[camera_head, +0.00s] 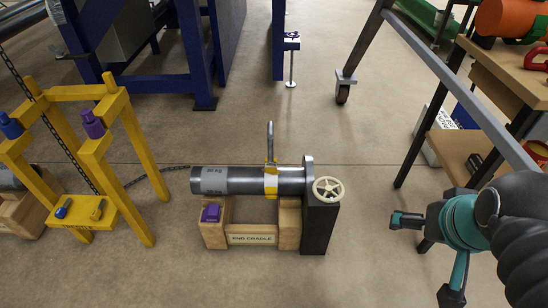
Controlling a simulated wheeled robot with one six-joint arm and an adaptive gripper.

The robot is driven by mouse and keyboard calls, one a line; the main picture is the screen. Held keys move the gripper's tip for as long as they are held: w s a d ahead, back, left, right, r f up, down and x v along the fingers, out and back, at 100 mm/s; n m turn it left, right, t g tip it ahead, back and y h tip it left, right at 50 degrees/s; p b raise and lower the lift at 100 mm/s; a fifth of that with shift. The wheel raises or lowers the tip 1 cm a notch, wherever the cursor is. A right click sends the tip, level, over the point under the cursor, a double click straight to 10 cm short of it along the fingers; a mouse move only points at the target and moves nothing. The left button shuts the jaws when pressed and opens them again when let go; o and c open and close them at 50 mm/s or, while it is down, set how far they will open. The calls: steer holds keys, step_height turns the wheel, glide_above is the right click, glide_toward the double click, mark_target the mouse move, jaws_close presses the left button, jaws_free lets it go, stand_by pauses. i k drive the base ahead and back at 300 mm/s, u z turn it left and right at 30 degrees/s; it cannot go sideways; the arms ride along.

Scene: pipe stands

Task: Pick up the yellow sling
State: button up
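The yellow sling (271,182) is wrapped around a grey pipe (228,180), right of the pipe's middle. A grey metal hook or loop (270,137) stands upright above the sling; I cannot tell exactly how they join. The pipe lies level on a wooden cradle (289,226) on the floor. My gripper (421,259) is at the lower right, its teal fingers spread apart with nothing between them. It is well to the right of the sling and apart from it.
A dark block with a cream handwheel (328,189) stands at the pipe's right end. A purple object (211,212) sits on the cradle's left. A yellow frame (120,150) with a chain stands left. A wooden-shelved bench (505,75) is at right. Floor between cradle and gripper is clear.

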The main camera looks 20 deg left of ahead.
mark_target(271, 159)
steer(key=k, duration=1)
steer(key=u, duration=1.9)
steer(key=i, duration=1.65)
steer(key=z, duration=1.45)
